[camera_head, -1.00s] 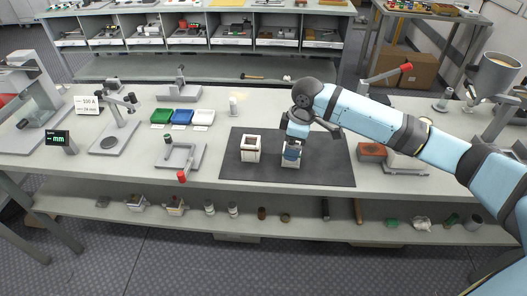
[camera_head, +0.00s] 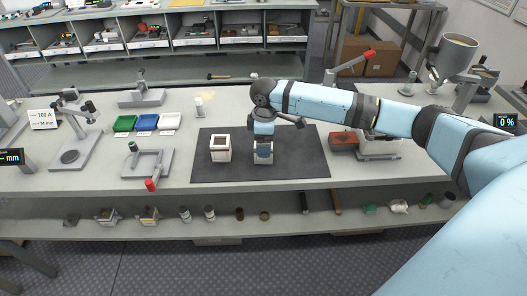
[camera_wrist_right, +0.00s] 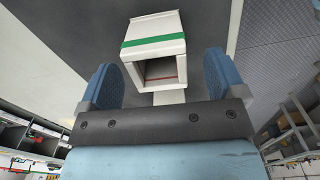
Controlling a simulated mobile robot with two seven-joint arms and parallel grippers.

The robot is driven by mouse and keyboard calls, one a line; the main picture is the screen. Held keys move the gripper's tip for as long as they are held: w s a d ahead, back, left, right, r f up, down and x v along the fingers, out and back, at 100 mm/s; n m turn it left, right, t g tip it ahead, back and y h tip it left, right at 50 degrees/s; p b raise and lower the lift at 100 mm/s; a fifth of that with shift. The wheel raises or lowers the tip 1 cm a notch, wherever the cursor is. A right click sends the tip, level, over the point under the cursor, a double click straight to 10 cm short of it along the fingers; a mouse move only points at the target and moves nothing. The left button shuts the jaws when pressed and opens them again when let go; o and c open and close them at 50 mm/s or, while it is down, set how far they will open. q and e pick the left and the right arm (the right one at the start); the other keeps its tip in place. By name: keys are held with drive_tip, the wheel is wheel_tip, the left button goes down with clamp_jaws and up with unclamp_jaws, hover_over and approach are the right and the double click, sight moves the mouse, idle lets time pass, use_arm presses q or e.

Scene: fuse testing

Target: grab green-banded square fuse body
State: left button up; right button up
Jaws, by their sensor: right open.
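The green-banded square fuse body (camera_wrist_right: 153,48) is a white, hollow, square-sectioned piece with a green stripe, seen in the right wrist view. It lies ahead of and between the two blue fingertips of my right gripper (camera_wrist_right: 160,78). The gripper is open, with a gap visible on each side of the body. In the head view my right gripper (camera_head: 263,149) points down over the dark mat (camera_head: 305,165), and largely hides the body beneath it. My left gripper is not in view.
A second white square hollow body (camera_head: 220,150) stands on the mat just left of my gripper. A clamp stand with a red-tipped handle (camera_head: 150,184) is further left. Green, blue and white trays (camera_head: 147,122) lie behind it. A reddish-brown block (camera_head: 343,141) is right of the mat.

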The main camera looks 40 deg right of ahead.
drive_tip(key=f, duration=0.4)
drive_tip(key=shift+w+f, duration=0.2)
drive_tip(key=shift+f, duration=0.15)
drive_tip(key=c, duration=1.2)
drive_tip(key=shift+r, duration=0.15)
